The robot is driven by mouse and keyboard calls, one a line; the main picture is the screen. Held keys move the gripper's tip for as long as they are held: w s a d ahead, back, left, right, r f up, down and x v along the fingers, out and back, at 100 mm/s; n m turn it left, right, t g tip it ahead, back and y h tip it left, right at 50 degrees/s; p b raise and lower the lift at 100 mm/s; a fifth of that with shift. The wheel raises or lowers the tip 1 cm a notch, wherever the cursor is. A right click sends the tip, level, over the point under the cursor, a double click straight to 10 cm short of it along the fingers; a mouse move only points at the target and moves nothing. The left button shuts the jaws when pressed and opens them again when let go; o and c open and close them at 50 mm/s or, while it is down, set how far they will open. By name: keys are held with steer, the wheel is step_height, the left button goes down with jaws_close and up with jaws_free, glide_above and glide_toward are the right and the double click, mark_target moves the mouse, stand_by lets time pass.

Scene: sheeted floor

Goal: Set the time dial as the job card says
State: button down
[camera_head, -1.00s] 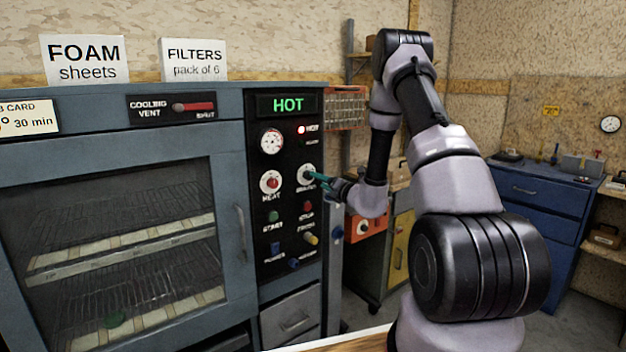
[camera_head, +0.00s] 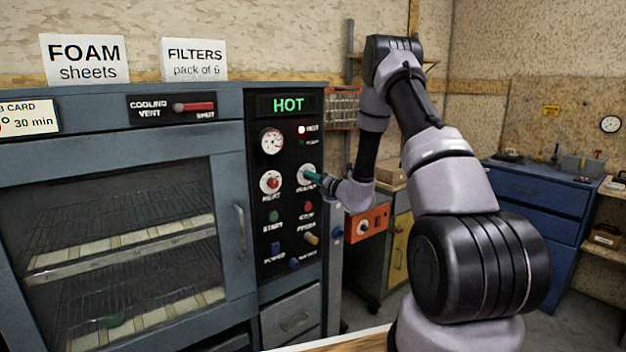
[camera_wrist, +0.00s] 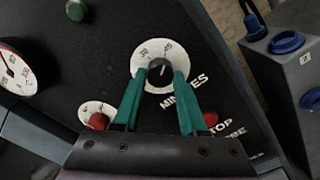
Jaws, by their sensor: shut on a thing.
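The time dial (camera_wrist: 159,70), a dark knob on a white round scale marked MINUTES, is on the oven's black control panel. It also shows in the head view as a white disc (camera_head: 306,172). My gripper (camera_wrist: 160,80) has its two teal fingers on either side of the knob, shut on it. In the head view my gripper (camera_head: 313,177) meets the panel from the right and partly hides the dial. The dial's exact setting is too small to read surely. The job card (camera_head: 28,117) at the upper left reads "30 min"; its left part is cut off.
The red heat knob (camera_head: 270,182) is left of the time dial, with a round gauge (camera_head: 271,141) above it. Start and stop buttons and more switches sit below. A green HOT display (camera_head: 288,104) is lit. The oven door (camera_head: 120,250) is shut.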

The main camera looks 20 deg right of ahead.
steer(key=shift+n, duration=0.3)
steer(key=n, duration=1.1)
steer(key=shift+d, duration=0.1)
stand_by(0.4)
steer(key=shift+c, duration=2.2)
jaws_free()
steer(key=v, duration=1)
steer(key=shift+s+d, duration=0.15)
steer(key=shift+s, duration=0.2)
